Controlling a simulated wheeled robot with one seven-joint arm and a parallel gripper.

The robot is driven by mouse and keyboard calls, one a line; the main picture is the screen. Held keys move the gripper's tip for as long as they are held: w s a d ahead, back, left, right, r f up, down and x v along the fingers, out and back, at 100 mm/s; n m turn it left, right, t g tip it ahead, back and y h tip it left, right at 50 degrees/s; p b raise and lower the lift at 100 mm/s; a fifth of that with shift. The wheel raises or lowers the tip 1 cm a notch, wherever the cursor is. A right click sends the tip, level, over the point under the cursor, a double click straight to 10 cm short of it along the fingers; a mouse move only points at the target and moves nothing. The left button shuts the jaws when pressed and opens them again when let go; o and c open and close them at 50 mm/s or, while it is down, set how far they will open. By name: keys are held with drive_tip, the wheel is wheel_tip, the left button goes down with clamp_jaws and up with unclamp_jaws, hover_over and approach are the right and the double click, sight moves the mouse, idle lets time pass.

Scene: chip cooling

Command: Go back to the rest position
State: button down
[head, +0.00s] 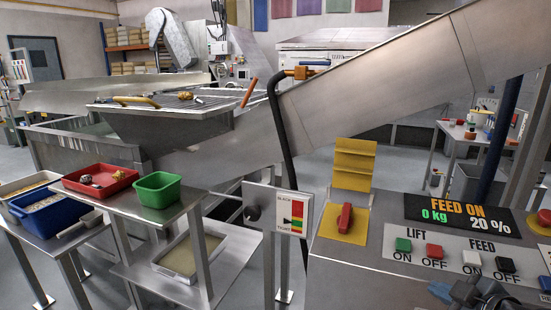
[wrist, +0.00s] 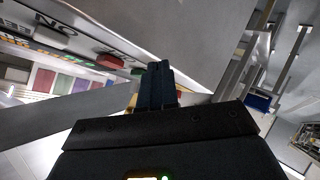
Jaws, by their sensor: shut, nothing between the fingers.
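My gripper (head: 438,290) shows at the bottom right of the head view, in front of the control console (head: 360,275). Its dark blue fingers are together with nothing between them. In the wrist view my gripper (wrist: 158,72) points up the picture, with the console's panel edge and its red button (wrist: 108,61) beyond and to the left. Most of my arm is outside the head view.
The console carries a green button (head: 403,245), a red button (head: 434,251), a red switch (head: 345,217) and a FEED ON display (head: 458,214). A sloping conveyor (head: 400,75) rises behind.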

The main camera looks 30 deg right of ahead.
drive_tip(key=s+a+f+m+t, duration=0.1)
drive_tip(key=s+a+f+m, duration=0.2)
drive_tip(key=a, duration=0.5)
drive_tip(key=s+a+f, duration=0.2)
drive_tip(key=s+a, duration=0.4)
drive_tip(key=a, duration=0.3)
drive_tip(key=s+a+r+t+y, duration=0.1)
drive_tip(key=s+a+r+y, duration=0.1)
drive_tip(key=s+a, duration=0.3)
drive_tip(key=s+a+r+m+t+y, duration=0.1)
drive_tip(key=s+a+r+y, duration=0.1)
drive_tip(key=s+a+r, duration=0.3)
drive_tip(key=shift+s, duration=1.7)
drive_tip(key=shift+a, duration=0.1)
